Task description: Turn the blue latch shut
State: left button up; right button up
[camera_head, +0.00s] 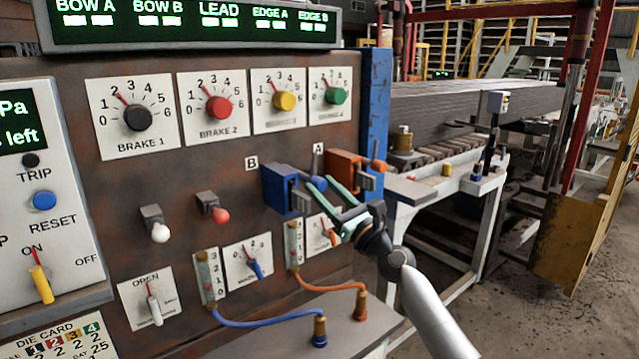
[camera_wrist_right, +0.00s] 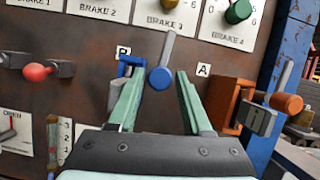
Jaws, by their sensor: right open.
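The blue latch, marked B, is on the rusty panel, with its blue housing (camera_head: 280,188) at the panel's right part. My right gripper (camera_head: 326,188) is open in front of the latch. In the right wrist view its pale green fingers (camera_wrist_right: 161,85) stand on either side of the hub, with gaps showing. Whether a finger touches the latch I cannot tell. My left gripper is not in view.
An orange latch (camera_head: 345,165), marked A, is close on the right of my fingers. Dials line the panel above. A red-tipped lever (camera_head: 218,212) is to the left. Gauges and blue and orange hoses (camera_head: 335,287) are below. A blue post (camera_head: 376,110) edges the panel.

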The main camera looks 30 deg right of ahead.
jog(key=shift+x, duration=0.9)
jog(key=shift+f, duration=0.1)
grip_shut()
